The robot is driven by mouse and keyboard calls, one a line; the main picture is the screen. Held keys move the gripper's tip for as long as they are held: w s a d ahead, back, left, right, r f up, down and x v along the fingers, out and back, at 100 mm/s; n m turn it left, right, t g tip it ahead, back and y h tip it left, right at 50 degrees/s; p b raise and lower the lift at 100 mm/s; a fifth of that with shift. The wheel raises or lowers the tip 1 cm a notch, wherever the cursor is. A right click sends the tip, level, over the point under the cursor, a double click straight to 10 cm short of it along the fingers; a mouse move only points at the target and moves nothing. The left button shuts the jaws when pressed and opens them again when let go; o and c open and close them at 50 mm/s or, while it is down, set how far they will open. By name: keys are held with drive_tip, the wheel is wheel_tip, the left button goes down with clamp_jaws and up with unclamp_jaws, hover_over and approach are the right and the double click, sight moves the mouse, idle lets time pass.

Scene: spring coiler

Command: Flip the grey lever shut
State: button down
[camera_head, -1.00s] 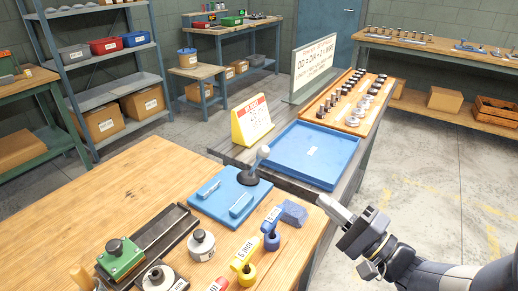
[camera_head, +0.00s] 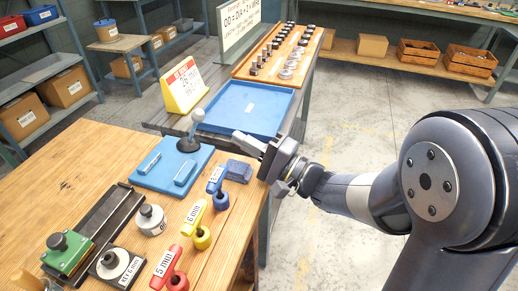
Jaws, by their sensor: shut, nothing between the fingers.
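The grey lever (camera_head: 193,130) has a pale round knob and stands raised, tilted slightly right, from a dark round base. It sits at the back right of a blue plate (camera_head: 153,181) on the wooden bench. Two light blue blocks lie on the same plate. My gripper (camera_head: 240,138) is to the right of the lever, shut and empty, with its fingers pointing left toward it. A gap shows between the fingertips and the lever.
A blue tray (camera_head: 262,97) lies behind my gripper, with a yellow sign (camera_head: 184,88) to its left. Blue, yellow and red tagged handles (camera_head: 198,224) stand in front. A dark blue block (camera_head: 239,170) is just below my gripper.

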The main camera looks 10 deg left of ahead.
sight(200, 115)
drive_tip(key=x, duration=0.7)
drive_tip(key=shift+a+r, duration=0.1)
drive_tip(key=shift+a, duration=0.2)
drive_tip(key=shift+r, duration=0.15)
drive_tip(key=p, duration=0.1)
drive_tip(key=r+p, duration=0.1)
drive_tip(key=p, duration=0.1)
drive_tip(key=shift+w+a+h+p, duration=0.1)
drive_tip(key=shift+a+h+p, duration=0.2)
drive_tip(key=shift+h, duration=0.1)
drive_tip(key=a+r+h+p, duration=0.1)
drive_tip(key=p, duration=0.4)
drive_tip(key=a+r+g+h+p, duration=0.1)
drive_tip(key=a+p, duration=0.1)
drive_tip(key=p, duration=0.4)
drive_tip(key=shift+w+r+n+h, duration=0.1)
drive_tip(key=shift+r+n+h, duration=0.05)
drive_tip(key=shift+n+h, duration=0.25)
drive_tip(key=a+h+p, duration=0.1)
drive_tip(key=p, duration=0.1)
drive_tip(key=a+p, duration=0.1)
drive_tip(key=p, duration=0.2)
drive_tip(key=shift+r+h, duration=0.25)
drive_tip(key=shift+h, duration=0.15)
drive_tip(key=shift+g, duration=0.3)
drive_tip(key=a+p, duration=0.4)
drive_tip(key=p, duration=0.1)
drive_tip(key=shift+w+a, duration=0.3)
drive_tip(key=shift+a, duration=0.1)
